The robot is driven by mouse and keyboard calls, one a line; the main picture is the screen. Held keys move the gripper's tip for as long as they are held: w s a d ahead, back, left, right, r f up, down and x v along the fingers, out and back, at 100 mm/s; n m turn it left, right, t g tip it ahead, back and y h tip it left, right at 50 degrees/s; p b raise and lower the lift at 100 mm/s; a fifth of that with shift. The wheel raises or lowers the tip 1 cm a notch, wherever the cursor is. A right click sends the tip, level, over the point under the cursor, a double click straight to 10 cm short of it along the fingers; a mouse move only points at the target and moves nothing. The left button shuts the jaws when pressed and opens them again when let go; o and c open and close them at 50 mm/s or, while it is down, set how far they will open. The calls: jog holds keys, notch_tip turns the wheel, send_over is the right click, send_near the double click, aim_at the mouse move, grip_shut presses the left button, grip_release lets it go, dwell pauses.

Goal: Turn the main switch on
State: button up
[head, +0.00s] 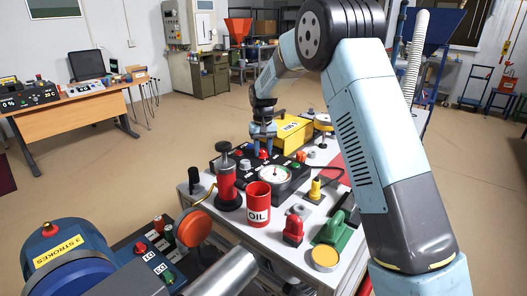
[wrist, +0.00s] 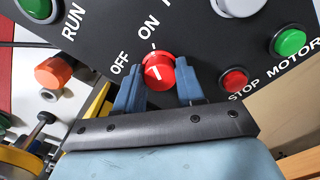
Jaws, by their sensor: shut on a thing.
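The main switch is a red round knob (wrist: 158,72) on a black panel (wrist: 195,40), with a white mark on its face. The labels OFF and ON are printed beside it, OFF to its left and ON above it. I cannot tell clearly which label the mark points at. My gripper (wrist: 159,86) has its blue fingers on both sides of the knob, shut on it. In the head view my gripper (head: 263,141) reaches down to the black control box (head: 213,166) on the white table; its fingers partly hide the knob there.
On the panel are a red STOP button (wrist: 234,79), a green MOTOR button (wrist: 290,42) and a green RUN button (wrist: 37,8). In the head view a red OIL can (head: 258,204), a round gauge (head: 274,174) and a yellow box (head: 292,134) stand close by.

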aim_at(263, 150)
jog(key=shift+m, duration=0.6)
jog(key=o, duration=1)
jog(key=shift+r, duration=0.15)
notch_tip(263, 150, up, 13)
jog(key=shift+w+r, duration=0.1)
jog(key=shift+r, duration=0.1)
